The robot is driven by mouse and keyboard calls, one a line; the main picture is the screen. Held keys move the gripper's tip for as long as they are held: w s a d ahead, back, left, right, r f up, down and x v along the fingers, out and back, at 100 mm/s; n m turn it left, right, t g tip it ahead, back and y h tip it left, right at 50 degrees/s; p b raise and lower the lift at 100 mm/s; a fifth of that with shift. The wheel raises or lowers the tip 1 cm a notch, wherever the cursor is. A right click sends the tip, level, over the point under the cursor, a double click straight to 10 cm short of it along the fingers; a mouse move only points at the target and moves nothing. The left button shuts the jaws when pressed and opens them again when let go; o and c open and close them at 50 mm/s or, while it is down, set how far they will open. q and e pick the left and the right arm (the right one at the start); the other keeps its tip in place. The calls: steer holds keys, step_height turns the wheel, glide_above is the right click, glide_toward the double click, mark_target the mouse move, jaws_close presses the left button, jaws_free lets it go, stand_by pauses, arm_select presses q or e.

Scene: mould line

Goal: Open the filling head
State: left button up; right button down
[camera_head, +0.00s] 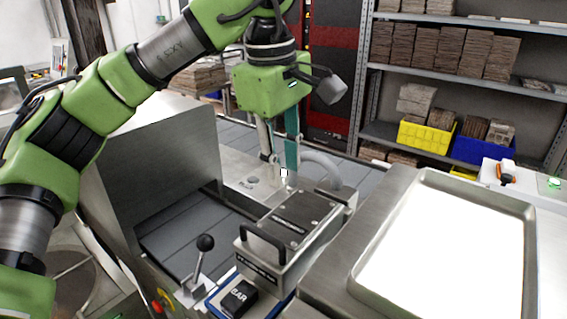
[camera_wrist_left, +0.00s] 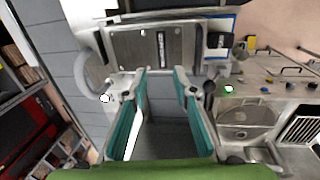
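The filling head (camera_head: 300,222) is likely the grey metal block with a dark bolted top plate, seated over the grey belt in the middle of the head view. A black bar handle (camera_head: 262,242) stands on its front left end. The block also shows at the top of the left wrist view (camera_wrist_left: 152,45). My left gripper (camera_head: 279,172) hangs above the surface just behind the block. Its teal-padded fingers are apart with nothing between them in the left wrist view (camera_wrist_left: 160,75). It does not appear to touch the block. My right gripper is out of view.
A ball-topped lever (camera_head: 204,250) stands left of the block. A black piece marked BAR (camera_head: 238,297) sits on a blue-edged plate. A steel upright panel (camera_head: 150,165) stands at left, a white-filled tray (camera_head: 450,262) at right. Shelves (camera_head: 440,80) stand behind.

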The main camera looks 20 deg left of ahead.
arm_select(q)
step_height(320, 180, up, 12)
steer(key=s, duration=0.1)
steer(key=shift+s+a+f, duration=0.25)
steer(key=shift+s, duration=0.05)
